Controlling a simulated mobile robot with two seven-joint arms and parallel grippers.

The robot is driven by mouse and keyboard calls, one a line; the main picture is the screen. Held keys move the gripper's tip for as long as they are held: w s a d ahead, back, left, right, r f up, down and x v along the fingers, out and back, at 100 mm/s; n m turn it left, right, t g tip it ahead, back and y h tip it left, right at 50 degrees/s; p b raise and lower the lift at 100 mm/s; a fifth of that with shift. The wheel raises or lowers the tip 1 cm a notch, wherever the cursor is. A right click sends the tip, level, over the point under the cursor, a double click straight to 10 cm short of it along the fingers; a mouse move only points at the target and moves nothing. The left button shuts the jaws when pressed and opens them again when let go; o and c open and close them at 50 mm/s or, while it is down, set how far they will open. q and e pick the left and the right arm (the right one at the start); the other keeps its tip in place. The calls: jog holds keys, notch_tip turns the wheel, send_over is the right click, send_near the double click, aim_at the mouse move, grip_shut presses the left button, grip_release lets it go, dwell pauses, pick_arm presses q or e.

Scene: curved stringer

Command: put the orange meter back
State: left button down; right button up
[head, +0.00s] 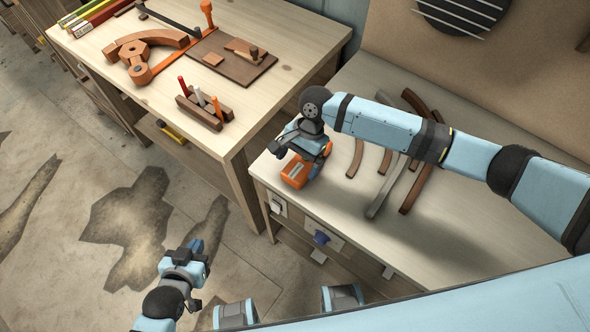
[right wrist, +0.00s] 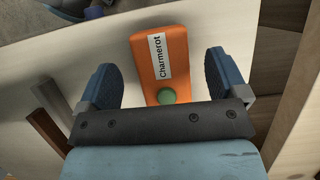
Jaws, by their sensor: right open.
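The orange meter (head: 294,173) lies on the pale workbench near its front left corner. In the right wrist view the meter (right wrist: 178,50) shows a white label reading "Charmerot" and a green round part at its near end. My right gripper (head: 314,162) is over the meter. Its blue fingers (right wrist: 163,80) are open, one on each side of the meter with gaps visible. Whether the fingers reach down to the meter's height is unclear. My left gripper (head: 194,246) hangs over the floor at the lower left, away from both benches; its jaw opening is not clear.
Several curved wooden strips (head: 388,160) lie on the workbench right of the meter. The other table (head: 290,75) holds a dark board (head: 231,62), orange and wood tools, and a tool rack (head: 204,110).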

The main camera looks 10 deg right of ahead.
jog(key=v, duration=0.7)
jog(key=shift+w+d+r, duration=0.15)
jog(key=shift+r, duration=0.15)
